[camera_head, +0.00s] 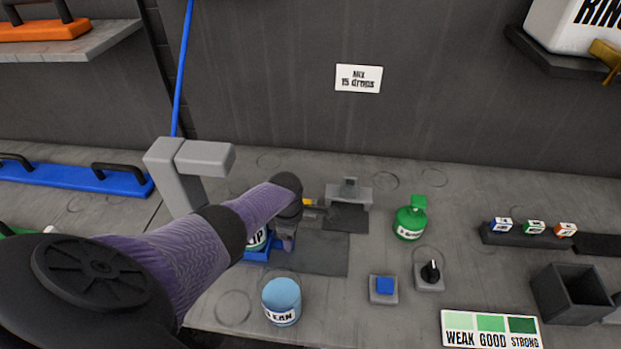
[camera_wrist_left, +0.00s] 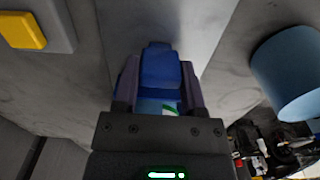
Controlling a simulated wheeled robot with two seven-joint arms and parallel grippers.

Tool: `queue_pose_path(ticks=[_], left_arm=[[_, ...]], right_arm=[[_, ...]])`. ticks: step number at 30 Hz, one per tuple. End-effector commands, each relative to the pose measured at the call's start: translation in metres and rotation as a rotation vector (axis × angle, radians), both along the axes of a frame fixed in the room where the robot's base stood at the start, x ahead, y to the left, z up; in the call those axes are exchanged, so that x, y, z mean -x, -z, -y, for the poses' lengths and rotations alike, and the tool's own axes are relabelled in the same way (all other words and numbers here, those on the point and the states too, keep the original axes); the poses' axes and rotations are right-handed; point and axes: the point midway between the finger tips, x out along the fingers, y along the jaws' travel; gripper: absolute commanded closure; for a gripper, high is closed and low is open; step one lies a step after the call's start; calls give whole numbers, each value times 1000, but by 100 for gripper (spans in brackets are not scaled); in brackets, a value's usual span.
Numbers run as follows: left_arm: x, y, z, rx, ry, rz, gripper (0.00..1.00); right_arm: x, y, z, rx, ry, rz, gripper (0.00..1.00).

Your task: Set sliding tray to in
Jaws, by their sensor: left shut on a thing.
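The sliding tray (camera_head: 256,257) is blue and sits low at the left end of a dark grey plate (camera_head: 322,257), right of a grey post. A white and green container (camera_head: 257,238) with a partly hidden label ending in "IP" stands on it. My left gripper (camera_head: 287,240) reaches down at the tray's right side. In the left wrist view, its fingers are shut on the tray's blue handle (camera_wrist_left: 160,66), with the container partly showing behind it. My arm hides part of the tray and container in the head view. My right gripper is not in view.
A light-blue cup (camera_head: 282,301) stands in front. A blue button (camera_head: 384,286), a black knob (camera_head: 430,272) and a green bottle (camera_head: 411,219) are to the right. The dark plate's right part is clear.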

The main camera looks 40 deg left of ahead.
Motion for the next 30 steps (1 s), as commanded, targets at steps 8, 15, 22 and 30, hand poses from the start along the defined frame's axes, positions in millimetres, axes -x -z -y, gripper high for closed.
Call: queue_pose_path(ticks=[8,15,22,30], left_arm=[[13,-2,-25,-4,-1,8,100],[14,-1,-26,-5,1,5,100],[15,0,-26,-4,1,2,20],[15,0,-25,-1,0,0,12]], right_arm=[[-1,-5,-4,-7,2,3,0],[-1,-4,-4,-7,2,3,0],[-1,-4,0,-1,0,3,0],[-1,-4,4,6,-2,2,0]])
